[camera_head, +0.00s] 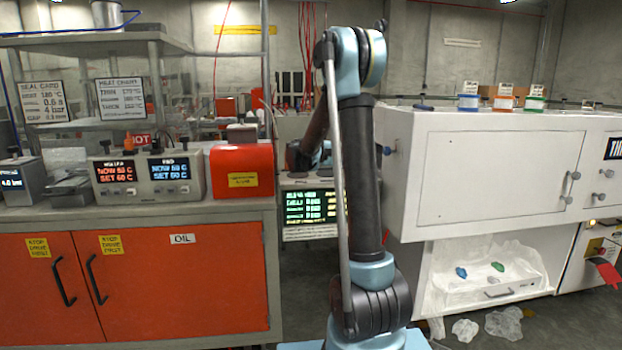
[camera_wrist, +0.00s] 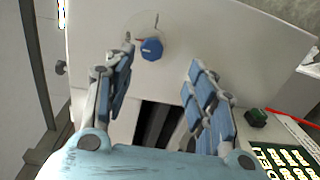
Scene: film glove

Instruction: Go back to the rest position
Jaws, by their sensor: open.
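My gripper (camera_wrist: 160,62) is open in the wrist view, its two blue-padded fingers spread apart with nothing between them. A blue knob (camera_wrist: 151,50) on a pale panel (camera_wrist: 220,35) shows beyond the fingertips; I cannot tell how far away it is. In the head view my arm stands up in the middle, bent over at the top, with its far part reaching back behind the upright link. The gripper itself cannot be made out there. A blue knob (camera_head: 387,150) on the white cabinet's left side shows just right of my arm.
A green-text screen (camera_head: 310,206) stands behind my arm; it also shows in the wrist view (camera_wrist: 288,162). An orange cabinet (camera_head: 170,290) with a red box (camera_head: 241,172) is at left. The white cabinet (camera_head: 490,175) is close at right. Crumpled film (camera_head: 504,323) lies on the floor.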

